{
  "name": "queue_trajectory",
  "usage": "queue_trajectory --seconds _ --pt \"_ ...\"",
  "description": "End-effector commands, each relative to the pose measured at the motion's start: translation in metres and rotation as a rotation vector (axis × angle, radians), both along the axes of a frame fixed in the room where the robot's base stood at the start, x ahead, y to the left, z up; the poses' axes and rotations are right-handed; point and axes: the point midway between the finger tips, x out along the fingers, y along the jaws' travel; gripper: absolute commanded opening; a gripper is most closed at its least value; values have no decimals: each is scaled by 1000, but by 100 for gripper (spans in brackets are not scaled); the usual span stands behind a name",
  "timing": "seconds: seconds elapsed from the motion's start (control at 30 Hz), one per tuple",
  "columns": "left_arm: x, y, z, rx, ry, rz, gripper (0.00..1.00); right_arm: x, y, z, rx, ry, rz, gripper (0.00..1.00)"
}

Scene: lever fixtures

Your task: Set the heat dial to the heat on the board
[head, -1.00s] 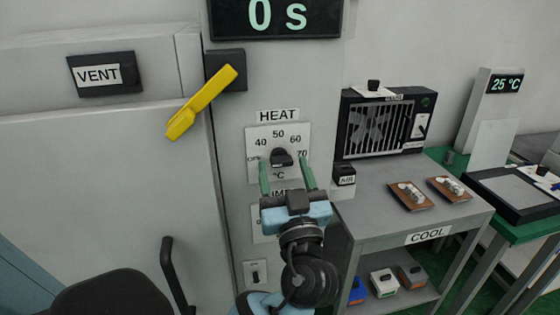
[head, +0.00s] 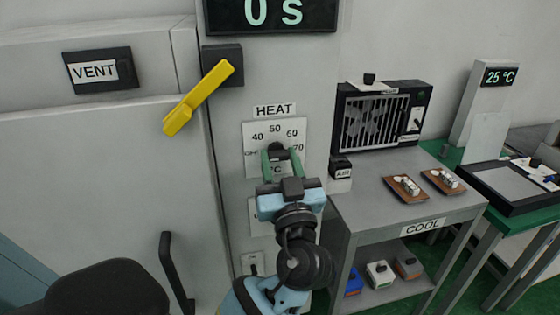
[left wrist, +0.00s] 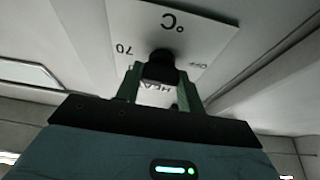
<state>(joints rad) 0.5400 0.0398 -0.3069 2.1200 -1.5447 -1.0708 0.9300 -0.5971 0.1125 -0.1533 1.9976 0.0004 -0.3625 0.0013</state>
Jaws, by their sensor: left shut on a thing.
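The heat dial is a black knob (head: 276,149) on a white plate (head: 295,134) marked 40, 50, 60 and 70, with the label HEAT (head: 275,110) above it. My left gripper (head: 280,158) reaches up to the plate and is shut on the knob, one green finger on each side. The fingers hide the knob's sides and part of the scale, so I cannot tell where its pointer stands. In the left wrist view the knob (left wrist: 161,68) sits between the fingers. My right gripper is not in view. No board with a heat written on it is clear to me.
A yellow lever (head: 199,98) hangs left of the dial. A black display (head: 272,14) above reads 0 s. A fan heater (head: 380,118) and small brown trays (head: 405,188) stand on the grey COOL table (head: 372,204) at right. A thermometer display (head: 500,76) reads 25 °C.

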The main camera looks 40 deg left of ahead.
Motion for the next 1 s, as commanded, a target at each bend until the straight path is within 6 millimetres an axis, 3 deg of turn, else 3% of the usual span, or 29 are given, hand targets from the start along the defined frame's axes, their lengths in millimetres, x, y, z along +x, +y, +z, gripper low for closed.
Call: queue_trajectory --seconds 0.63,1.0 --pt "-3 2 6 275 319 1 15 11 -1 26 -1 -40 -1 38" --pt "-4 2 7 437 507 2 15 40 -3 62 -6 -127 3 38"
